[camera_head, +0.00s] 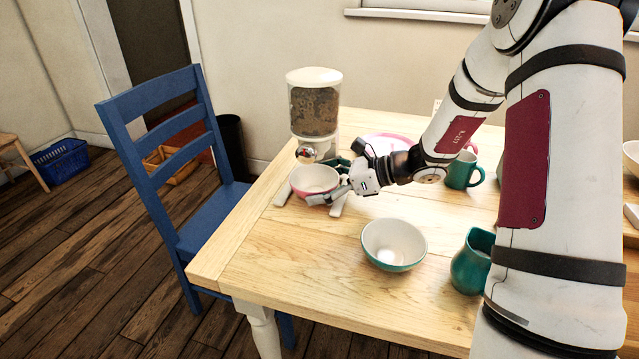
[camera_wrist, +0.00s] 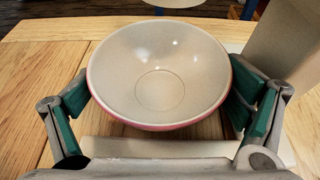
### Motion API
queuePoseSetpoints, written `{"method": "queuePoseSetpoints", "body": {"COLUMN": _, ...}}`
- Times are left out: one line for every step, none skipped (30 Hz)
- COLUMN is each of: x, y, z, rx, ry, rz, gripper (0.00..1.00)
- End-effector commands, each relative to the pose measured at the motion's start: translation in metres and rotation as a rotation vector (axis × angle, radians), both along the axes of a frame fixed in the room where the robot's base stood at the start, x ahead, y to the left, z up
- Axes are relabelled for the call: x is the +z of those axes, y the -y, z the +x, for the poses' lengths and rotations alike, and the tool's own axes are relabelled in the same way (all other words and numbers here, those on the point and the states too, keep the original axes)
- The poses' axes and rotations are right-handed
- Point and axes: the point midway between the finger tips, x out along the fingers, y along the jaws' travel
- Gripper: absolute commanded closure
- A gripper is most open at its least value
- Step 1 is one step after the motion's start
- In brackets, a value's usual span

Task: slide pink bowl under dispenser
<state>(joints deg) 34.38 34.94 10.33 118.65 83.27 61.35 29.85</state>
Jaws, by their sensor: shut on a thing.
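The pink bowl (camera_head: 314,179) is white inside and pink outside, and it looks empty. It is upright at the foot of the cereal dispenser (camera_head: 314,112), in front of and below the spout (camera_head: 307,153). My gripper (camera_head: 332,180) is shut on the bowl from the right. In the wrist view the bowl (camera_wrist: 160,72) is between the two fingers of my gripper (camera_wrist: 160,105), one on each side of its wall. I cannot tell whether the bowl touches the dispenser's base. The dispenser's lower part is partly hidden by the bowl and my gripper.
A teal bowl (camera_head: 393,243) stands on the wooden table (camera_head: 230,262) in front. A teal jug (camera_head: 471,262) and teal mug (camera_head: 463,171) are to the right. A pink-rimmed plate (camera_head: 385,141) lies behind my arm. A blue chair (camera_head: 205,215) stands left of the table.

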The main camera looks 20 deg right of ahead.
Motion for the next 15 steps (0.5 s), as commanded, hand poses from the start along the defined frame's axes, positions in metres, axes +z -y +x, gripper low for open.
{"method": "queuePoseSetpoints", "body": {"x": 0.0005, "y": 0.0018, "z": 0.0021, "rx": -0.006, "ry": 0.003, "rz": -0.002, "gripper": 0.41}}
{"method": "queuePoseSetpoints", "body": {"x": 0.0005, "y": 0.0019, "z": 0.0022, "rx": -0.006, "ry": 0.003, "rz": -0.002, "gripper": 0.41}}
{"method": "queuePoseSetpoints", "body": {"x": 0.0004, "y": 0.002, "z": 0.0023, "rx": -0.006, "ry": 0.003, "rz": -0.002, "gripper": 0.41}}
{"method": "queuePoseSetpoints", "body": {"x": 0.0004, "y": 0.0022, "z": 0.0024, "rx": -0.007, "ry": 0.003, "rz": -0.003, "gripper": 0.41}}
{"method": "queuePoseSetpoints", "body": {"x": 0.0004, "y": 0.0022, "z": 0.0025, "rx": -0.007, "ry": 0.003, "rz": -0.003, "gripper": 0.41}}
{"method": "queuePoseSetpoints", "body": {"x": 0.0004, "y": 0.0024, "z": 0.0026, "rx": -0.008, "ry": 0.003, "rz": -0.003, "gripper": 0.0}}
{"method": "queuePoseSetpoints", "body": {"x": 0.0004, "y": 0.0024, "z": 0.0026, "rx": -0.008, "ry": 0.003, "rz": -0.003, "gripper": 0.0}}
{"method": "queuePoseSetpoints", "body": {"x": 0.0004, "y": 0.0026, "z": 0.0026, "rx": -0.008, "ry": 0.003, "rz": -0.003, "gripper": 0.0}}
{"method": "queuePoseSetpoints", "body": {"x": 0.0004, "y": 0.0027, "z": 0.0026, "rx": -0.008, "ry": 0.003, "rz": -0.003, "gripper": 0.0}}
{"method": "queuePoseSetpoints", "body": {"x": 0.0004, "y": 0.0028, "z": 0.0027, "rx": -0.009, "ry": 0.003, "rz": -0.003, "gripper": 0.0}}
{"method": "queuePoseSetpoints", "body": {"x": 0.0005, "y": 0.0028, "z": 0.0027, "rx": -0.009, "ry": 0.003, "rz": -0.003, "gripper": 0.0}}
{"method": "queuePoseSetpoints", "body": {"x": 0.0005, "y": 0.0031, "z": 0.0026, "rx": -0.009, "ry": 0.003, "rz": -0.003, "gripper": 0.0}}
{"method": "queuePoseSetpoints", "body": {"x": 0.0007, "y": 0.0036, "z": 0.0024, "rx": -0.009, "ry": 0.003, "rz": -0.003, "gripper": 0.0}}
{"method": "queuePoseSetpoints", "body": {"x": 0.0011, "y": 0.0046, "z": 0.002, "rx": -0.01, "ry": 0.004, "rz": -0.004, "gripper": 0.0}}
{"method": "queuePoseSetpoints", "body": {"x": 0.0019, "y": 0.0065, "z": 0.001, "rx": -0.01, "ry": 0.004, "rz": -0.004, "gripper": 0.0}}
